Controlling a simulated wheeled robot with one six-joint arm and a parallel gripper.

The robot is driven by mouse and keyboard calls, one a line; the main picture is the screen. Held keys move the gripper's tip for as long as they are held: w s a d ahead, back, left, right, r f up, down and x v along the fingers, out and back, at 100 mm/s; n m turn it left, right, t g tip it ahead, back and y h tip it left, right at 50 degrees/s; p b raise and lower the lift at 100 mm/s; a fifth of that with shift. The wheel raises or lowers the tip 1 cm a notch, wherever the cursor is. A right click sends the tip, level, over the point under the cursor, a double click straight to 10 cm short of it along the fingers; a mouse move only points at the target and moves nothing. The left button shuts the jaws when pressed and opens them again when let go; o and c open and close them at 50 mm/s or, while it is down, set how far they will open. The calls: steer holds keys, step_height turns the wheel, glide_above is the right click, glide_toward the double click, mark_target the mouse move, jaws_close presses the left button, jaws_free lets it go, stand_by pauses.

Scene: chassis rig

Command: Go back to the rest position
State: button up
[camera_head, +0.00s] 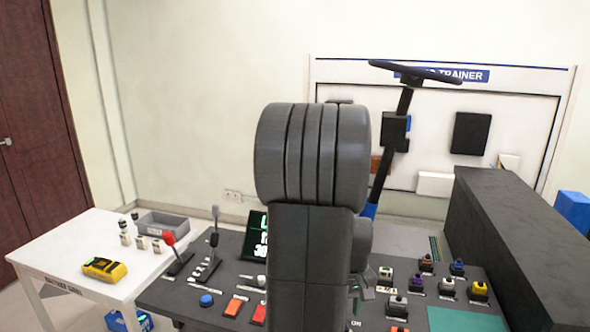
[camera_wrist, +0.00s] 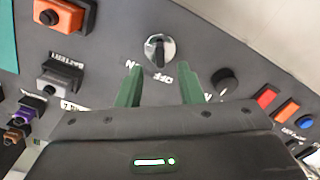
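My gripper (camera_wrist: 162,82) shows in the wrist view with its two green fingers apart and nothing between them. A silver and black rotary switch (camera_wrist: 160,50) with ON/OFF lettering sits on the dark panel just beyond the fingertips, apart from them in the picture. The gap in depth cannot be told. In the head view my dark arm stands upright in the middle and hides most of the gripper and the panel behind it.
The dark control panel (camera_head: 222,243) carries levers, buttons and connectors (camera_head: 446,285). A steering wheel (camera_head: 415,73) rises behind it. A dark block (camera_head: 520,240) bounds the right side. A white table (camera_head: 75,235) with a yellow meter (camera_head: 104,269) and grey tray (camera_head: 163,223) stands left.

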step_height(320, 180, down, 5)
steer(key=shift+f, duration=0.15)
stand_by(0.4)
step_height(320, 180, up, 14)
step_height(320, 180, down, 14)
steer(key=shift+r, duration=0.1)
steer(key=shift+m, duration=0.3)
steer(key=m, duration=0.5)
steer(key=m+p, duration=0.1)
steer(key=m, duration=0.5)
steer(key=shift+a, duration=0.1)
steer(key=shift+m, duration=0.3)
steer(key=shift+r+p, duration=0.3)
steer(key=shift+r, duration=3.25)
